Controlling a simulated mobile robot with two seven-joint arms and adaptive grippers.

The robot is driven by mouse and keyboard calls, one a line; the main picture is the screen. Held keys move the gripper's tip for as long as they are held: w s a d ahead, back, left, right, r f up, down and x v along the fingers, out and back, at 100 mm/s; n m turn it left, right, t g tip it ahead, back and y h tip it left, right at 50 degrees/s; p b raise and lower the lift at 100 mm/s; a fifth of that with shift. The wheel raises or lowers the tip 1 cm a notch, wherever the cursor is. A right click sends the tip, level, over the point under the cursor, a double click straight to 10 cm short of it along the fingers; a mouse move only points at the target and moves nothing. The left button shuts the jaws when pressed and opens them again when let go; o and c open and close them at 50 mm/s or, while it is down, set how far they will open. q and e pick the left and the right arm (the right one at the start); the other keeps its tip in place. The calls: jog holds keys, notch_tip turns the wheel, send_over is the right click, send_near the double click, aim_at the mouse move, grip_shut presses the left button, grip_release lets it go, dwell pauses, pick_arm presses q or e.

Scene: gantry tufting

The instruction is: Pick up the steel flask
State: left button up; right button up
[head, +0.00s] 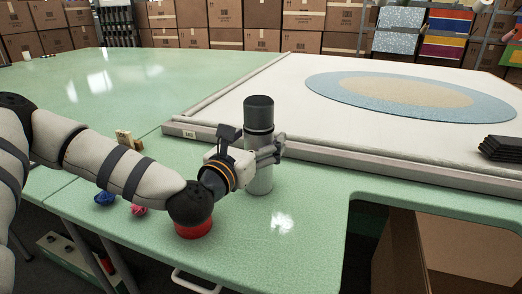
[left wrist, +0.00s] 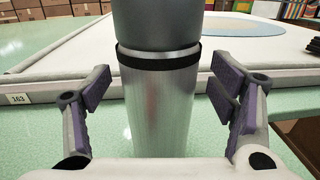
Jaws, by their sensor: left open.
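The steel flask (head: 259,178) stands upright on the green table, with a dark grey cap and a black band. In the left wrist view the flask (left wrist: 160,105) fills the middle, its top cut off by the frame. My left gripper (head: 262,150) is at the flask, reaching it from the left. In the left wrist view the open left gripper (left wrist: 162,88) has one purple-padded finger on each side of the flask, with a visible gap on both sides. My right gripper is not in view.
The green table (head: 290,235) has free room in front of the flask. Behind it is a white framed panel (head: 290,85) with a blue and tan oval. Blue (head: 105,198) and pink (head: 138,209) small items lie left, near small wooden blocks (head: 125,138). A dark stack (head: 502,148) lies far right.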

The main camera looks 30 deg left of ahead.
pick_arm(q)
jog(key=shift+w+a, duration=0.1)
jog(key=shift+w, duration=0.5)
jog(key=c, duration=1.6)
jog(key=shift+r, duration=0.1)
jog(key=shift+c, duration=0.3)
jog(key=shift+r, duration=0.1)
